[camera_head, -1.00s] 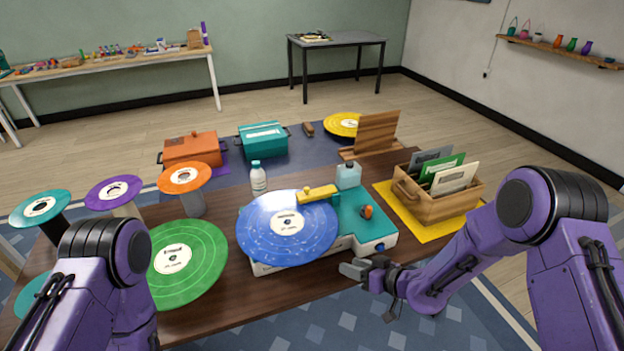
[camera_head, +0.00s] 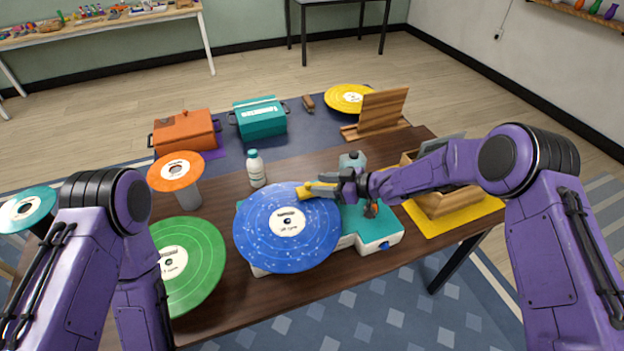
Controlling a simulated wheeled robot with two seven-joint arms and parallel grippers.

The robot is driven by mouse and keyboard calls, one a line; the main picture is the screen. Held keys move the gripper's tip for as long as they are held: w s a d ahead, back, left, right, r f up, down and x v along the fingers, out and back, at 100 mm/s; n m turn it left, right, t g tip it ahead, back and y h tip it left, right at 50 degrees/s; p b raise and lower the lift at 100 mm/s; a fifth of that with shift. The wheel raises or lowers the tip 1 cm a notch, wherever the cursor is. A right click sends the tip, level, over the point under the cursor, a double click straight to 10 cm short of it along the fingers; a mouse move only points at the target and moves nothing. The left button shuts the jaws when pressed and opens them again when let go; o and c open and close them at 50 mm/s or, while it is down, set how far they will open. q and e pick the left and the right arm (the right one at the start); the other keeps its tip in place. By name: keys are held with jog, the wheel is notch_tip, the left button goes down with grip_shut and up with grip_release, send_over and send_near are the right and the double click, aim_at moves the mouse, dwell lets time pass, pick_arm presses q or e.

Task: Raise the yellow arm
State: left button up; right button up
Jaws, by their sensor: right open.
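A turntable (camera_head: 378,231) with a teal top and white sides stands on the dark wooden table. A large blue record (camera_head: 287,251) lies on it. The yellow arm (camera_head: 302,192) shows as a short end over the record's upper right edge; the rest is hidden behind my right gripper. My right gripper (camera_head: 312,187) is open, its fingertips right at the yellow arm. I cannot tell whether they touch it. My left arm comes in at the lower left, but its gripper is out of view.
A white bottle (camera_head: 256,170) stands behind the record. A green record (camera_head: 186,284) and an orange record on a stand (camera_head: 176,172) are at the left. A wooden crate (camera_head: 449,205) on a yellow mat is at the right. Orange (camera_head: 186,134) and teal (camera_head: 259,119) boxes stand at the back.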

aim_at(308, 184)
jog(key=x, duration=0.4)
jog(key=shift+w+d+f+p, duration=0.1)
jog(key=shift+w+f+p, duration=0.2)
jog(key=shift+w, duration=0.15)
jog(key=shift+s+r, duration=0.15)
jog(key=shift+s, duration=0.15)
jog(key=shift+w, duration=0.15)
grip_shut()
pick_arm(q)
jog(key=shift+w+r, duration=0.35)
jog(key=shift+r, duration=0.05)
jog(key=shift+f+b, duration=0.25)
jog(key=shift+b, duration=0.05)
